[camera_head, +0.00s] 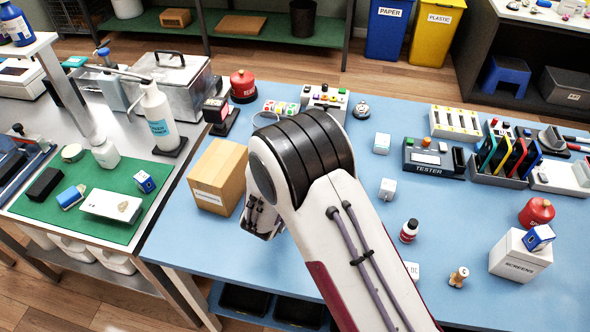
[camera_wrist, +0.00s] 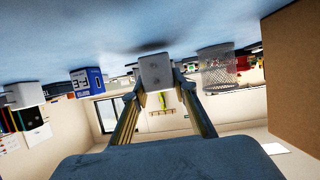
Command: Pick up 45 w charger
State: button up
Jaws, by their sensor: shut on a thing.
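A small light grey charger block (camera_wrist: 155,71) sits between the fingertips of my gripper (camera_wrist: 157,84) in the wrist view. The fingers are shut on it from both sides. Its face shows small dark marks, and I cannot read a wattage on it. A dark shadow lies on the blue table surface close by it; I cannot tell whether it touches the table. In the head view my gripper (camera_head: 262,220) is mostly hidden behind my arm, and the held charger is hidden there. Other white charger-like blocks lie at the right: one (camera_head: 382,143) farther back, one (camera_head: 387,188) nearer.
A cardboard box (camera_head: 217,177) stands just left of my gripper. A mesh cup (camera_wrist: 217,70) and a blue box (camera_wrist: 87,82) show in the wrist view. A tester (camera_head: 433,158), a red-capped bottle (camera_head: 409,231) and a screens box (camera_head: 520,256) stand to the right on the blue table.

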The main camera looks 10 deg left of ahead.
jog(key=shift+r, duration=4.4)
